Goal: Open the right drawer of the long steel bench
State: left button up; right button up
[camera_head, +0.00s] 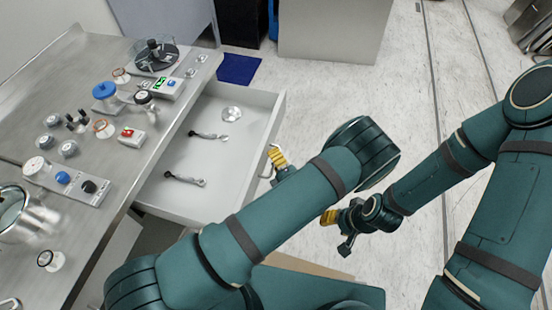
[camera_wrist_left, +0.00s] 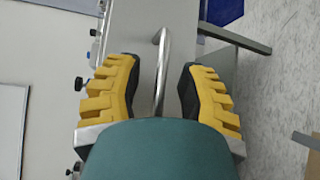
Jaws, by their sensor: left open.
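The long steel bench (camera_head: 97,62) runs along the left of the head view. Its white drawer (camera_head: 225,158) stands well pulled out, showing two wrench-like tools and a round metal disc inside. My left gripper (camera_head: 274,167) is at the drawer's front face, partly hidden by my arm. In the left wrist view, the metal bar handle (camera_wrist_left: 161,70) lies between the two yellow-padded fingers of the left gripper (camera_wrist_left: 158,92), which are open and apart from it. My right gripper (camera_head: 335,222) hangs over the floor, away from the drawer; its finger gap is unclear.
The bench top carries a red-button box (camera_head: 131,137), a blue-capped part (camera_head: 105,92), a round dark device (camera_head: 156,55) and several small fittings. A blue mat (camera_head: 238,68) lies on the floor behind the drawer. The pale floor (camera_head: 420,70) at right is largely clear.

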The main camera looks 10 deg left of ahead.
pick_arm(q)
jog(key=shift+r, duration=0.1)
jog(key=o, duration=0.3)
notch_tip(320, 180, up, 5)
jog(key=shift+w+r, duration=0.1)
jog(key=shift+w, duration=0.05)
jog(key=r, duration=0.3)
jog(key=shift+s+r, duration=0.2)
jog(key=shift+r, duration=0.2)
jog(key=c, duration=0.3)
jog(key=shift+r, duration=0.45)
